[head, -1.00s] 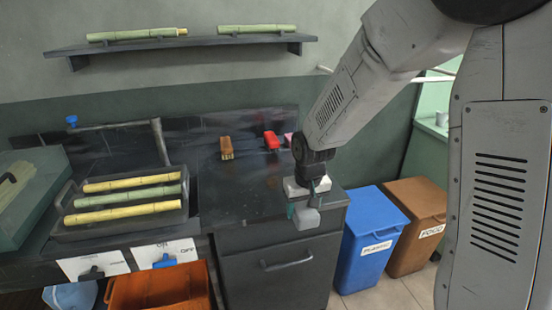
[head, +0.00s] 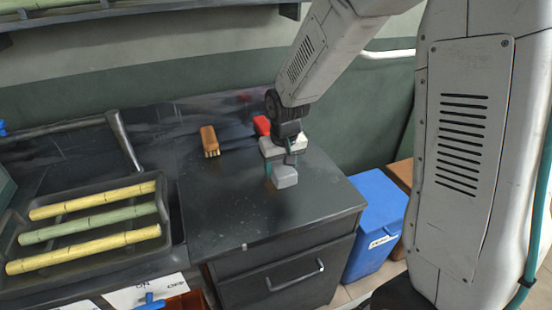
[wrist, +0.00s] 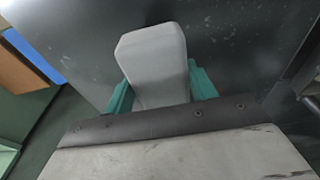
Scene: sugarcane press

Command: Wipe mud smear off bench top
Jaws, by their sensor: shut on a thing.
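My gripper (head: 279,170) is shut on a pale grey block (head: 286,178) above the right part of the dark bench top (head: 225,210). In the wrist view the block (wrist: 155,55) sits between the two teal fingers of my gripper (wrist: 160,92) and points away from the wrist. I cannot tell whether its far end touches the bench top, which also shows in the wrist view (wrist: 240,45). Small pale specks dot the surface there. I cannot make out a clear mud smear in either view; the block and my arm hide part of the top.
A brown brush (head: 209,140) and a red object (head: 262,125) stand towards the back of the bench. A tray (head: 110,265) with cane pieces lies at left, beside a metal bar (head: 124,140). A blue bin (head: 377,225) stands right of the drawer unit (head: 285,275).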

